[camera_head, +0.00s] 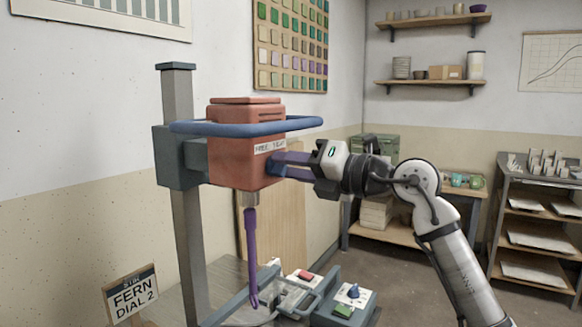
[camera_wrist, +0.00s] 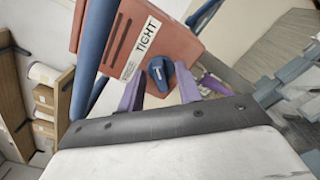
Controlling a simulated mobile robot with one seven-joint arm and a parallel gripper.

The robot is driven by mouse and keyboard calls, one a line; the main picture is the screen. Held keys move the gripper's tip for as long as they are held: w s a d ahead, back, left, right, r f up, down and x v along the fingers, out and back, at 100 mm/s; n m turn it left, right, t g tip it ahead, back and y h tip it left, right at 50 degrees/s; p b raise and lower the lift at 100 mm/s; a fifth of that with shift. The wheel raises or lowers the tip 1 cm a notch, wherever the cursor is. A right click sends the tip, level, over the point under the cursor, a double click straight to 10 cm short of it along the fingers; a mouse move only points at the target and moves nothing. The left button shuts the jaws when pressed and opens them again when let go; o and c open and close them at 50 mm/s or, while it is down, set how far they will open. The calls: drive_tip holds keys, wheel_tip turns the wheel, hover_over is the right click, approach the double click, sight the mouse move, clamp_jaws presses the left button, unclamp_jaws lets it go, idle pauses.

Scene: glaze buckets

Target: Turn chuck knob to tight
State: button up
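The blue chuck knob (camera_wrist: 158,75) is on the red mixer head (camera_head: 235,145), beside a white label (camera_wrist: 138,50) that reads TIGHT. A white mark shows on the knob. My gripper (camera_wrist: 160,85) has its purple fingers spread, one on each side of the knob, very close to it. I see no clear grip on the knob, and any contact is too small to tell. In the head view my gripper (camera_head: 280,163) reaches the head's right side from the right. The knob (camera_head: 277,170) is partly hidden by the fingers there.
A blue ring handle (camera_head: 245,127) circles the head, near the wrist. A purple paddle (camera_head: 251,255) hangs below. A control box (camera_head: 340,300) with a green button stands below right. A grey column (camera_head: 185,230) supports the head. Shelves stand farther back.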

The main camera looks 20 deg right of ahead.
drive_tip(key=b+v, duration=0.2)
drive_tip(key=v, duration=1.1)
drive_tip(key=shift+s, duration=0.15)
drive_tip(key=shift+d, duration=0.1)
